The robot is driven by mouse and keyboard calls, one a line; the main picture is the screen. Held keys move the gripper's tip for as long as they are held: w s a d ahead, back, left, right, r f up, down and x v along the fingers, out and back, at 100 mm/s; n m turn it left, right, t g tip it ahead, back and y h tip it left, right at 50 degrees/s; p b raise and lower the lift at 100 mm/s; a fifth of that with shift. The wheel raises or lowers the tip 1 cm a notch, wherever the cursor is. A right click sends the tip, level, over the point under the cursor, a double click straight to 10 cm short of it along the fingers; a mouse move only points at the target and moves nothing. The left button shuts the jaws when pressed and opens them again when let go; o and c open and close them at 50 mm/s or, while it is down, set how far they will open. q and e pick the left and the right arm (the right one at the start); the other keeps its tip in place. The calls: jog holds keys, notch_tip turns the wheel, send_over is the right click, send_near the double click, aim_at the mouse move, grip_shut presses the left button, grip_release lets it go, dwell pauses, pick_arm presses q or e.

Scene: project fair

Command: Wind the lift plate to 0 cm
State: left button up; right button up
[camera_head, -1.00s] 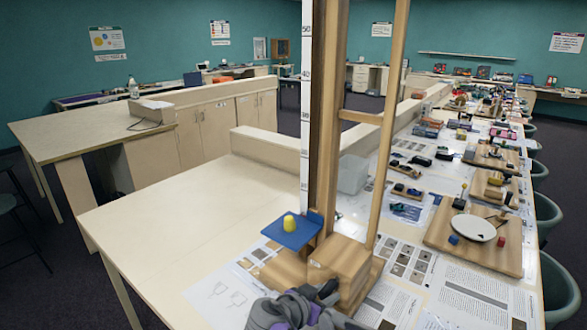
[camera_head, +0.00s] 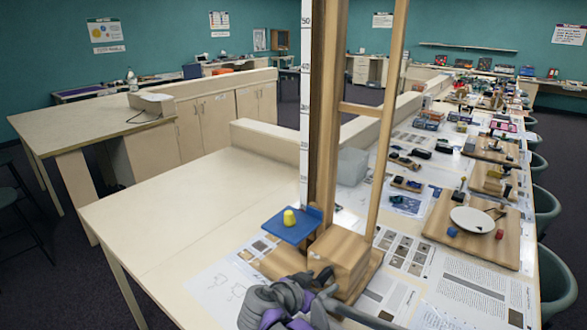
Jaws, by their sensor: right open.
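The lift is a tall wooden tower (camera_head: 325,130) with a white number scale (camera_head: 306,110) up its left side. Its blue lift plate (camera_head: 287,232) is low on the tower, below the 10 mark, near the scale's bottom end. My right gripper (camera_head: 322,279) is open at the front of the wooden base block (camera_head: 340,252), at the bottom of the view. The grey and purple wrist hides much of that area, so a crank and any contact with it cannot be made out. My left gripper is not in view.
Printed sheets (camera_head: 470,290) lie around the tower. A wooden board with a white disc (camera_head: 472,220) is to the right, with several other exhibits beyond. A pale translucent box (camera_head: 352,168) stands behind the tower. The tabletop to the left (camera_head: 190,215) is bare.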

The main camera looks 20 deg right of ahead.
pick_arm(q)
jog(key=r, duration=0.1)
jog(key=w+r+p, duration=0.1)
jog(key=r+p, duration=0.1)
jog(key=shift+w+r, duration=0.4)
pick_arm(e)
jog(key=v, duration=0.7)
jog(key=shift+a+r, duration=0.2)
jog(key=shift+a, duration=0.1)
jog(key=shift+s, duration=0.25)
jog(key=s+f+n+y, duration=0.3)
jog(key=s, duration=0.1)
jog(key=s+a+f+n+y, duration=0.1)
jog(key=s+f+n+y, duration=0.2)
jog(key=s+f+n, duration=0.1)
jog(key=s+a+f+n+y, duration=0.1)
jog(key=s+f+n+y, duration=0.2)
jog(key=s+n, duration=0.1)
jog(key=shift+s+f+g+y, duration=0.2)
jog(key=shift+s+g+y, duration=0.15)
jog(key=shift+s, duration=0.45)
jog(key=shift+s+a+f+n+y, duration=0.1)
jog(key=shift+s+a+n+y, duration=0.15)
jog(key=shift+a+n+y, duration=0.2)
